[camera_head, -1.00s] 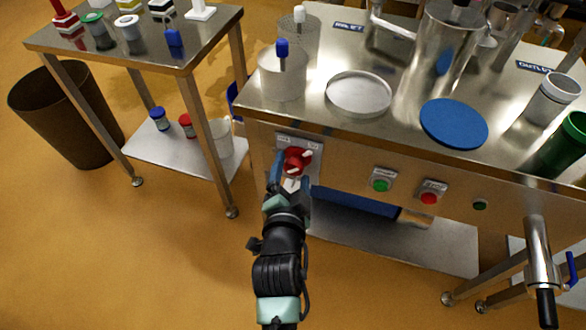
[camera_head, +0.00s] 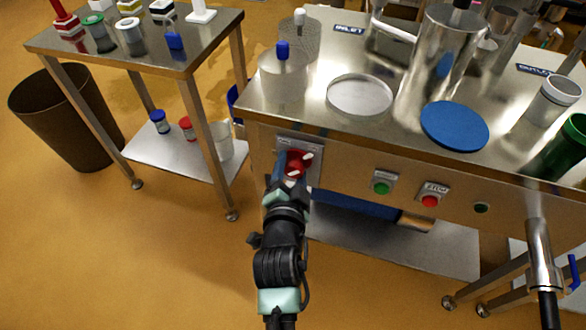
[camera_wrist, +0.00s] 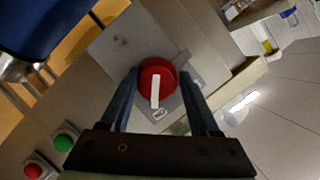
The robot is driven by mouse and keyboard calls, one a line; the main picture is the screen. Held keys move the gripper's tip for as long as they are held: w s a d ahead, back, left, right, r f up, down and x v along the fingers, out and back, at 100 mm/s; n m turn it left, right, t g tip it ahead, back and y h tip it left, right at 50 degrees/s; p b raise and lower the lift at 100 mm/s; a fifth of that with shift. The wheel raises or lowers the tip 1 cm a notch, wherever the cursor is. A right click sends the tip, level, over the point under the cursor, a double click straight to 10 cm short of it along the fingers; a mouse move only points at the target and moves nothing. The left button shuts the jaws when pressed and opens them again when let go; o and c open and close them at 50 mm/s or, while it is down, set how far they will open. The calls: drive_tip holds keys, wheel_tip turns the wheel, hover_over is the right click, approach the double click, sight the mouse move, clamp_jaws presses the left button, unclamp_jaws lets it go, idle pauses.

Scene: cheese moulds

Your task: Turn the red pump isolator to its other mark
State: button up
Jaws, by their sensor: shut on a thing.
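The red pump isolator (camera_head: 298,161) is a round red knob on a grey plate (camera_head: 316,172) at the left of the machine's front panel. In the wrist view the red knob (camera_wrist: 147,72) carries a white pointer bar (camera_wrist: 155,91), which points down toward a small white mark (camera_wrist: 159,114) on the plate. My gripper (camera_head: 286,180) is at the knob, its blue fingers on either side of it. In the wrist view my gripper (camera_wrist: 160,80) is shut on the knob. The plate's other lettering is too small or hidden to read.
A green button (camera_head: 381,188) and a red stop button (camera_head: 430,200) sit to the right on the panel. A steel side table (camera_head: 190,55) stands to the left, a brown bin (camera_head: 65,120) beyond it. Open floor lies in front.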

drive_tip(key=shift+s+d+f, duration=0.1)
drive_tip(key=shift+d+f, duration=0.25)
drive_tip(key=n+g+h, duration=0.1)
drive_tip(key=n+h, duration=0.1)
drive_tip(key=n, duration=0.1)
drive_tip(key=n+g+h, duration=0.1)
drive_tip(key=n, duration=0.2)
drive_tip(key=shift+h+b, duration=0.4)
drive_tip(key=n+h+b, duration=0.1)
drive_tip(key=n+h, duration=0.1)
drive_tip(key=n, duration=0.2)
drive_tip(key=shift+d, duration=0.1)
drive_tip(key=shift+r+n+h+b, duration=0.2)
drive_tip(key=shift+n+h+b, duration=0.2)
drive_tip(key=shift+n+h, duration=0.65)
drive_tip(key=shift+r+n, duration=0.1)
drive_tip(key=shift+n, duration=0.25)
drive_tip(key=o, duration=1.2)
drive_tip(key=shift+r, duration=0.1)
